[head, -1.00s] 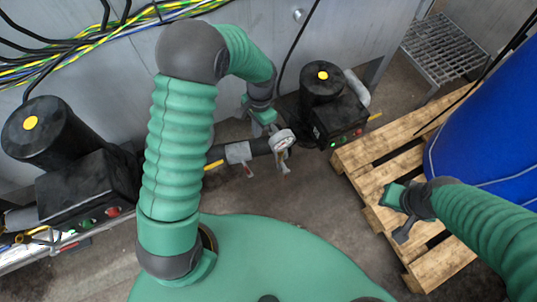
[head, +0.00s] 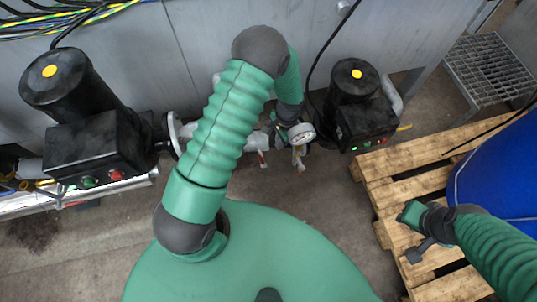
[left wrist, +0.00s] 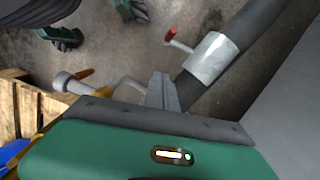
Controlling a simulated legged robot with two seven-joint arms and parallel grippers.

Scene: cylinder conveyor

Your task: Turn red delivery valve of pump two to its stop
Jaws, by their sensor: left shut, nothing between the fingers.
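A small red-tipped valve handle (head: 263,158) hangs below the pipe between the two pumps. In the left wrist view, the red handle (left wrist: 171,34) stands out on a thin stem from a pale collar (left wrist: 213,60) on the dark pipe. My left gripper (head: 282,132) is at the pipe, just left of the round gauge (head: 301,133); its fingers are mostly hidden in the head view. In the left wrist view, my left fingers (left wrist: 162,92) are shut and empty, apart from the red handle. My right gripper (head: 415,232) is over the pallet; its opening is unclear.
A black pump (head: 95,150) stands left and another (head: 365,120) right, both along the grey wall (head: 205,50). A wooden pallet (head: 385,165) with a blue drum (head: 495,170) lies right. An orange-tipped lever (head: 299,164) hangs below the gauge. Pump labels cannot be read.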

